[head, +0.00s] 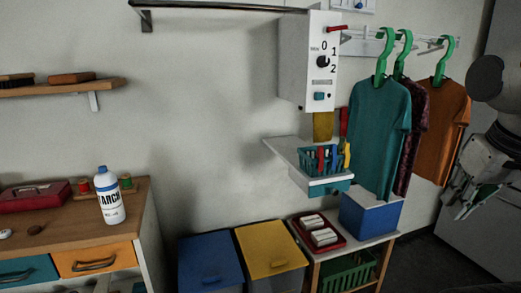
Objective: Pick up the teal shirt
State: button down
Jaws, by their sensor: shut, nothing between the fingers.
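The teal shirt (375,130) hangs on a green hanger (383,55) from a wall rail at the upper right. It is the front one of several hanging shirts and hangs upright, its front in plain view. A dark maroon patterned shirt (412,135) is partly hidden behind it, and an orange shirt (443,125) hangs farther right. My gripper (461,212) is at the right edge, lower than the shirts and to the right of the teal one. It is shut, empty and apart from the shirts.
A white control box (308,60) and a small shelf with a teal basket (322,163) are left of the shirts. A blue box (370,216) stands below. Blue (210,262) and yellow (270,248) bins stand lower left. A white bottle (109,196) stands on the left cabinet.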

aim_at(379, 109)
jog(key=i+l, duration=0.1)
jog(key=l, duration=0.3)
jog(key=i+l, duration=0.1)
jog(key=l, duration=0.25)
jog(key=i+l, duration=0.1)
jog(key=l, duration=0.3)
jog(key=i+l+u, duration=0.1)
jog(key=l, duration=0.3)
